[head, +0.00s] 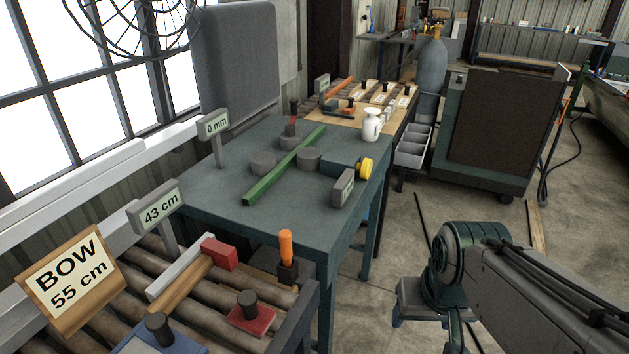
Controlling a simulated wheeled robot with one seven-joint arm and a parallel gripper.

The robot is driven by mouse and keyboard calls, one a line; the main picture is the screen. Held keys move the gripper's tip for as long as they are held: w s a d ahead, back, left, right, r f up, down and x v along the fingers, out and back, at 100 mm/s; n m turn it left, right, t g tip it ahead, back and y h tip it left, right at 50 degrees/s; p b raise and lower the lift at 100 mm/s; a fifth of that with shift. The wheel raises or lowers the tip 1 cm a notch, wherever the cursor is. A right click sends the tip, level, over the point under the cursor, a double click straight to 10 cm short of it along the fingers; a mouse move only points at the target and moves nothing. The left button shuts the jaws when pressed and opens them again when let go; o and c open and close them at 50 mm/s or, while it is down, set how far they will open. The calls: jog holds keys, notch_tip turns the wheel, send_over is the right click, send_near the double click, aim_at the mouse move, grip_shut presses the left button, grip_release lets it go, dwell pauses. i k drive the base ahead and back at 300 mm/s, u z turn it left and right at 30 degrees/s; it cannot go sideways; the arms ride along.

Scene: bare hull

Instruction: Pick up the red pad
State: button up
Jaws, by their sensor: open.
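The red pad (264,323) is a flat red plate with a black upright knob on top. It lies on the roller conveyor (213,319) at the bottom of the head view, near the conveyor's right rail. My gripper (426,326) hangs below the wrist at the lower right, over the floor. It is open, with nothing seen in it. It is well to the right of the pad and apart from it.
A blue plate with a black knob (157,327), a red block (219,252) and an orange-handled piece (286,248) are around the pad. A green-topped table (230,190) stands behind, carrying a green bar (285,167). Signs (160,207) line the left. Floor is open at right.

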aim_at(253, 317)
jog(key=u, duration=1.3)
jog(key=k, duration=0.5)
jog(key=z, duration=0.7)
jog(key=i, duration=0.8)
jog(key=u, duration=1.1)
